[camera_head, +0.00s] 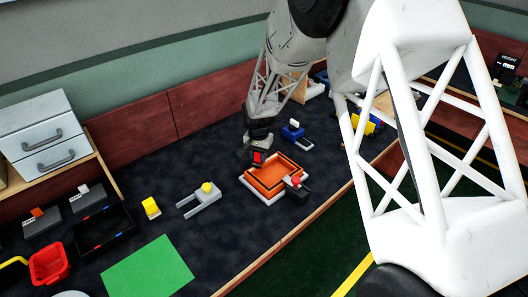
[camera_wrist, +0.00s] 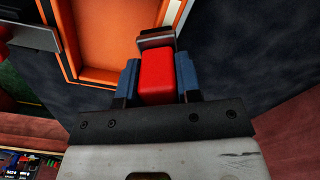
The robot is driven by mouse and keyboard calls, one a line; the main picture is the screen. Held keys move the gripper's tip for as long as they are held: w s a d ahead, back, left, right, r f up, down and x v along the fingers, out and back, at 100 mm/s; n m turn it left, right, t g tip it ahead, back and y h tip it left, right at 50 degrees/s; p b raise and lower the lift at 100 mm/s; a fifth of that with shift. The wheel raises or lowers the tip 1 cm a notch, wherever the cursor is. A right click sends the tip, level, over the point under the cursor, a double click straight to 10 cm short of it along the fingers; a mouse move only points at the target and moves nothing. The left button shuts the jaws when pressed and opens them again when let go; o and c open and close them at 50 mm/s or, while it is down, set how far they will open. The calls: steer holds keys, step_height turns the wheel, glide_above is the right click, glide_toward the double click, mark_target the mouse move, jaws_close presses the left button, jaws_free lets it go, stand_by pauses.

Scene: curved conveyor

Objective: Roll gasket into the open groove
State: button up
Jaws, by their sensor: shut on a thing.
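An orange square tray with a pale outer rim (camera_head: 279,167) sits on the dark worktop. It also shows in the wrist view (camera_wrist: 108,40), where thin dark and pale lines run along its edge. I cannot tell which line is groove or gasket. My gripper (camera_head: 257,155) is at the tray's upper left corner. In the wrist view its blue fingers (camera_wrist: 157,82) are shut on a red block-shaped handle (camera_wrist: 157,75). A grey metal piece (camera_wrist: 156,38) sits at the handle's far end, close to the tray edge; contact is unclear.
A black piece with a red top (camera_head: 297,189) stands at the tray's right corner. A blue object (camera_head: 292,131) stands behind. A green mat (camera_head: 147,268) lies at front left.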

steer(key=shift+s+a, duration=1.65)
steer(key=shift+a, duration=0.05)
steer(key=shift+w+d+f, duration=0.1)
steer(key=shift+w+d, duration=1.6)
steer(key=shift+d, duration=0.05)
steer(key=shift+w+d, duration=0.5)
steer(key=shift+d, duration=0.05)
steer(key=shift+w+d, duration=2.85)
steer(key=shift+w, duration=0.1)
step_height(320, 180, up, 8)
steer(key=shift+s, duration=0.1)
